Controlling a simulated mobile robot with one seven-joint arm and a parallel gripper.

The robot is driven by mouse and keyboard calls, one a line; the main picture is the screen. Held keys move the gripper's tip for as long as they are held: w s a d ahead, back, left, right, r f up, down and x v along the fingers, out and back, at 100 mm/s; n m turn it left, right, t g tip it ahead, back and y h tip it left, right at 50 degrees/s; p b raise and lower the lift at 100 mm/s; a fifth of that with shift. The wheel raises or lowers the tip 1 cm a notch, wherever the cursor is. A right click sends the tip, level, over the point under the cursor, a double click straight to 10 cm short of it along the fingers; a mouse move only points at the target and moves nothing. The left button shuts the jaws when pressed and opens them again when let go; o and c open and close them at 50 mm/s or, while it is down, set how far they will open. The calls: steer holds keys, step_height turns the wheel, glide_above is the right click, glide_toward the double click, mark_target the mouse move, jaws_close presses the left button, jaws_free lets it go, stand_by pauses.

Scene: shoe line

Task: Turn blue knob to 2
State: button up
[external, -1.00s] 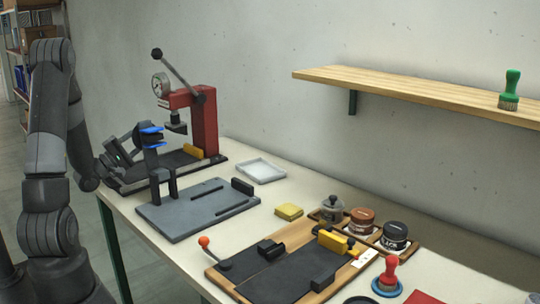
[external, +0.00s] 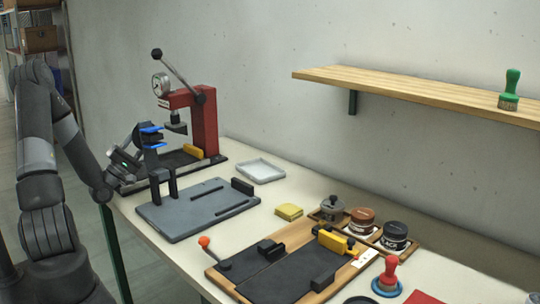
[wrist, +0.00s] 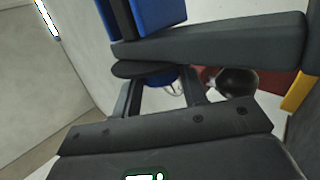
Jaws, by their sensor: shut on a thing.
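My gripper (external: 151,138) reaches in from the left, at the near side of the red press. Its fingers are shut on the blue knob, which is mostly hidden between and behind dark parts. In the wrist view a small rounded bit of the blue knob (wrist: 161,79) shows under a dark disc, and larger blue pads sit at the top edge. The knob's pointer and scale marks are hidden, so I cannot tell its setting.
The red press (external: 205,125) with gauge and lever stands just behind the gripper. A grey board (external: 195,215) with dark posts lies in front of it. A white tray (external: 260,171), yellow sponge (external: 289,211) and wooden fixture (external: 223,279) are farther right.

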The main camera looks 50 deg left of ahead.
steer(key=shift+d, duration=0.1)
steer(key=o, duration=1)
steer(key=shift+s+r+g+h, duration=0.1)
steer(key=shift+r+g+h, duration=0.05)
steer(key=shift+g, duration=0.6)
steer(key=shift+r+g+h, duration=0.1)
steer(key=shift+g+h, duration=0.05)
steer(key=shift+g, duration=0.6)
